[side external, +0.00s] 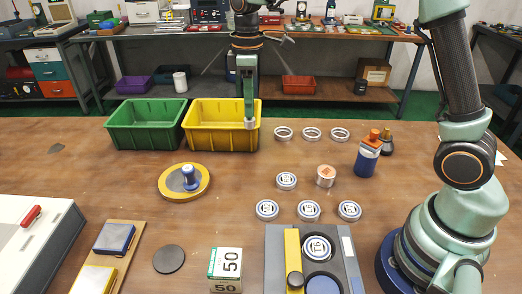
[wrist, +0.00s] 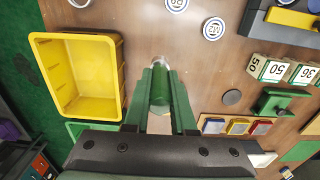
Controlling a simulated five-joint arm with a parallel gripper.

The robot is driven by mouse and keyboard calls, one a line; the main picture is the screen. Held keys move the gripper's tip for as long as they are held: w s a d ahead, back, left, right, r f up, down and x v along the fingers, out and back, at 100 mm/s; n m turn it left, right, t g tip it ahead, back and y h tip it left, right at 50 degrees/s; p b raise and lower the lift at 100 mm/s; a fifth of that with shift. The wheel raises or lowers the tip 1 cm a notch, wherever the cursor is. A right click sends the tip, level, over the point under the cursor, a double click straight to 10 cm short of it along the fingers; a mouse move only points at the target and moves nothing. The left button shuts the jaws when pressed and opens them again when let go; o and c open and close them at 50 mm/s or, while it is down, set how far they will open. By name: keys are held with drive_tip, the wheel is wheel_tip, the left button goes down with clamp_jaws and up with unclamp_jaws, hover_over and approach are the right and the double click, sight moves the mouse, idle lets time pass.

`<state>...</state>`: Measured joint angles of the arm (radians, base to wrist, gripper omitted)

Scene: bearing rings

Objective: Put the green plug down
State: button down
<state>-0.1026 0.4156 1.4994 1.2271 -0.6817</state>
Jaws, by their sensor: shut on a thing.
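My gripper (side external: 248,108) hangs from the arm at the back of the bench, in front of the yellow bin's right part in the side view. In the wrist view my gripper (wrist: 160,95) is shut on the green plug (wrist: 160,85), a green cylinder with a pale grey end pointing away from the wrist. In the side view the plug (side external: 249,119) shows only as a small piece below the fingers. It appears held above the bench, apart from the surface; the exact height is unclear.
The yellow bin (side external: 225,141) and green bin (side external: 147,141) stand at the back left. A yellow round stand (side external: 168,192) with a blue post is in front. Several rings (side external: 308,210), a blue bottle (side external: 367,162) and a grey fixture (side external: 279,267) lie rightward. Bare bench surrounds the stand.

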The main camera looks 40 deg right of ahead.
wheel_tip(320, 180, down, 16)
drive_tip(key=shift+r, duration=0.25)
drive_tip(key=shift+f, duration=0.1)
drive_tip(key=c, duration=0.7)
unclamp_jaws()
drive_tip(key=shift+c, duration=0.2)
wheel_tip(320, 180, up, 12)
drive_tip(key=shift+d+r, duration=0.1)
drive_tip(key=shift+r, duration=0.1)
drive_tip(key=s+d+r+m+t, duration=0.2)
drive_tip(key=s+r+m, duration=0.2)
drive_tip(key=s, duration=0.4)
drive_tip(key=s+d+r+m+t, duration=0.2)
drive_tip(key=s+r+m+t, duration=0.1)
drive_tip(key=s, duration=0.6)
drive_tip(key=shift+d+r+m+t, duration=0.3)
drive_tip(key=shift+r+m, duration=0.5)
drive_tip(key=shift+m, duration=0.2)
